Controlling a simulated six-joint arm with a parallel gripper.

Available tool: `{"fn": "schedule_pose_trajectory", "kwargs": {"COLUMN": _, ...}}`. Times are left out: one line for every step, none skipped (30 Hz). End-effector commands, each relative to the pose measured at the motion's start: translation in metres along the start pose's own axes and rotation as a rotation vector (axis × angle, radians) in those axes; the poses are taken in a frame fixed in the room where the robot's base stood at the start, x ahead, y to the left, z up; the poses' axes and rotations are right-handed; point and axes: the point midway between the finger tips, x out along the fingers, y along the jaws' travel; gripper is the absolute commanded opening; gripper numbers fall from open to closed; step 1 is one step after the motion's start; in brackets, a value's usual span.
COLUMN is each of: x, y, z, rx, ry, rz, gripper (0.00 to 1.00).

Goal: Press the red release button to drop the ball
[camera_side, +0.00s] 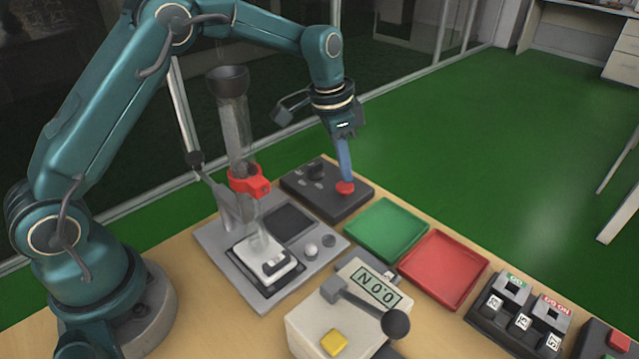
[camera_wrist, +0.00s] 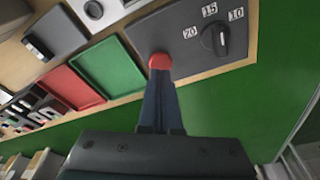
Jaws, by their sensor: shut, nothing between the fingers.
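The red button (camera_side: 345,188) sits on a dark grey control box (camera_side: 318,197) at the back edge of the table. My gripper (camera_side: 345,178) points down with its blue fingers shut and empty, the tips right at the top of the button. In the wrist view the closed fingertips (camera_wrist: 160,74) overlap the near part of the red button (camera_wrist: 159,60); whether they press it down I cannot tell. A clear drop tube (camera_side: 235,125) with a dark funnel top and a red collar (camera_side: 250,181) stands over a white device (camera_side: 265,258). I cannot make out the ball.
A black dial (camera_wrist: 214,39) marked 20, 15 and 10 is on the control box beside the button. A green tray (camera_side: 386,229) and a red tray (camera_side: 444,268) lie to the right. A force gauge (camera_side: 375,289) reading 0.0 N stands in front.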

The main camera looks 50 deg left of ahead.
Motion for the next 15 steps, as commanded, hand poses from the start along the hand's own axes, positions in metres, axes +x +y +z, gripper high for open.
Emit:
{"fn": "schedule_pose_trajectory", "kwargs": {"x": 0.002, "y": 0.0, "z": 0.001, "rx": 0.0, "ry": -0.002, "rz": 0.001, "gripper": 0.0}}
{"fn": "schedule_pose_trajectory", "kwargs": {"x": 0.003, "y": 0.0, "z": 0.001, "rx": 0.0, "ry": -0.002, "rz": 0.002, "gripper": 0.0}}
{"fn": "schedule_pose_trajectory", "kwargs": {"x": 0.004, "y": 0.0, "z": 0.001, "rx": 0.0, "ry": -0.002, "rz": 0.002, "gripper": 0.0}}
{"fn": "schedule_pose_trajectory", "kwargs": {"x": 0.005, "y": 0.0, "z": 0.001, "rx": 0.0, "ry": -0.003, "rz": 0.002, "gripper": 0.0}}
{"fn": "schedule_pose_trajectory", "kwargs": {"x": 0.006, "y": 0.0, "z": 0.002, "rx": 0.0, "ry": -0.002, "rz": 0.002, "gripper": 0.0}}
{"fn": "schedule_pose_trajectory", "kwargs": {"x": 0.007, "y": 0.0, "z": 0.002, "rx": 0.0, "ry": -0.002, "rz": 0.002, "gripper": 0.0}}
{"fn": "schedule_pose_trajectory", "kwargs": {"x": 0.008, "y": 0.0, "z": 0.002, "rx": 0.0, "ry": -0.002, "rz": 0.001, "gripper": 0.0}}
{"fn": "schedule_pose_trajectory", "kwargs": {"x": 0.009, "y": 0.0, "z": 0.002, "rx": 0.0, "ry": -0.001, "rz": 0.001, "gripper": 0.0}}
{"fn": "schedule_pose_trajectory", "kwargs": {"x": 0.01, "y": 0.0, "z": 0.002, "rx": 0.0, "ry": -0.001, "rz": 0.001, "gripper": 0.0}}
{"fn": "schedule_pose_trajectory", "kwargs": {"x": 0.01, "y": 0.0, "z": 0.002, "rx": 0.0, "ry": -0.001, "rz": 0.001, "gripper": 0.0}}
{"fn": "schedule_pose_trajectory", "kwargs": {"x": 0.011, "y": 0.0, "z": 0.002, "rx": 0.0, "ry": -0.001, "rz": 0.001, "gripper": 0.0}}
{"fn": "schedule_pose_trajectory", "kwargs": {"x": 0.012, "y": 0.0, "z": 0.003, "rx": 0.001, "ry": -0.001, "rz": 0.001, "gripper": 0.0}}
{"fn": "schedule_pose_trajectory", "kwargs": {"x": 0.013, "y": 0.0, "z": 0.003, "rx": 0.001, "ry": -0.001, "rz": 0.001, "gripper": 0.0}}
{"fn": "schedule_pose_trajectory", "kwargs": {"x": 0.014, "y": 0.0, "z": 0.003, "rx": 0.001, "ry": -0.001, "rz": 0.001, "gripper": 0.0}}
{"fn": "schedule_pose_trajectory", "kwargs": {"x": 0.015, "y": 0.0, "z": 0.003, "rx": 0.001, "ry": -0.001, "rz": 0.001, "gripper": 0.0}}
